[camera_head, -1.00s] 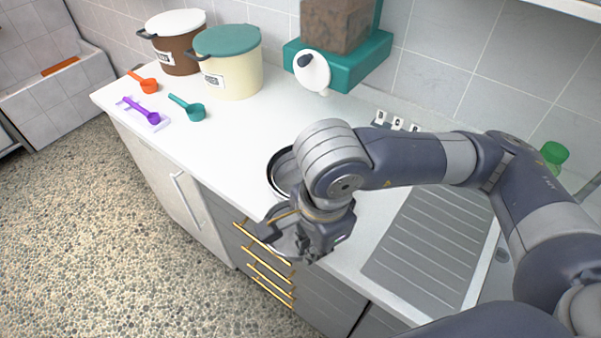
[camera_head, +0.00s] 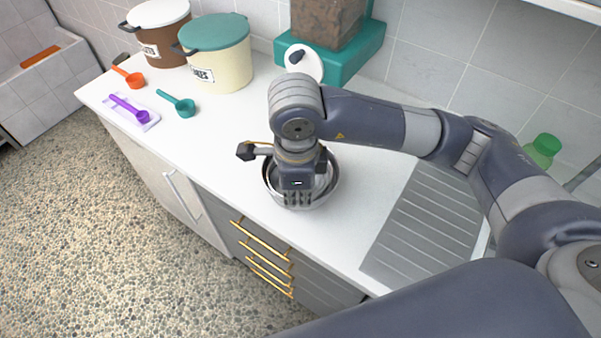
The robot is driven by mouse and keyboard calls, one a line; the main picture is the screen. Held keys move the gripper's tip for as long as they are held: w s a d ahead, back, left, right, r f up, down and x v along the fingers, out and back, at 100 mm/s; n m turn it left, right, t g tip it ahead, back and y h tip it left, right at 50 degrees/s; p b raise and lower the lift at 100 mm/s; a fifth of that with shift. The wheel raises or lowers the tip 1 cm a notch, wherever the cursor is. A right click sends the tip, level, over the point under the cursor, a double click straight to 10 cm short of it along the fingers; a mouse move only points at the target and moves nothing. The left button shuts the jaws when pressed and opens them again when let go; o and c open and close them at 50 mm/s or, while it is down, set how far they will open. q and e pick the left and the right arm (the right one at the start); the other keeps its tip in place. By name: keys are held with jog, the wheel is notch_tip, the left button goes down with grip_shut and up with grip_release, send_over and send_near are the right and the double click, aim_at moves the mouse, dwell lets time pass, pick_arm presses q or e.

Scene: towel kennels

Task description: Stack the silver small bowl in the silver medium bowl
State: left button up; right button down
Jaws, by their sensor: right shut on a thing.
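The silver medium bowl (camera_head: 334,192) stands on the white counter below my right gripper. My right gripper (camera_head: 298,198) points down over it, shut on the silver small bowl (camera_head: 321,184). The small bowl is mostly hidden behind the gripper and shows only as a bit of silver wall within the medium bowl's outline. I cannot tell whether the small bowl touches the medium bowl's bottom. My left gripper is not in view.
Orange (camera_head: 134,79), purple (camera_head: 128,108) and teal (camera_head: 183,107) scoops lie at the counter's left. Two lidded tubs (camera_head: 229,72) and a teal-based dispenser (camera_head: 346,66) stand at the back. A grooved drainboard (camera_head: 425,232) is at the right. The counter left of the bowls is clear.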

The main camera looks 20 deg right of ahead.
jog(key=w, duration=0.1)
jog(key=w+d+p, duration=0.1)
jog(key=w, duration=0.1)
jog(key=w+d, duration=0.1)
jog(key=w, duration=0.1)
jog(key=shift+w+d+f+p, duration=0.15)
jog(key=shift+w+f+p, duration=0.05)
jog(key=shift+f+p, duration=0.1)
notch_tip(320, 180, down, 2)
jog(key=shift+f+p, duration=0.15)
jog(key=shift+p, duration=0.75)
jog(key=shift+f, duration=0.6)
jog(key=shift+f+b, duration=0.6)
jog(key=shift+b, duration=0.15)
jog(key=c, duration=1.8)
grip_release()
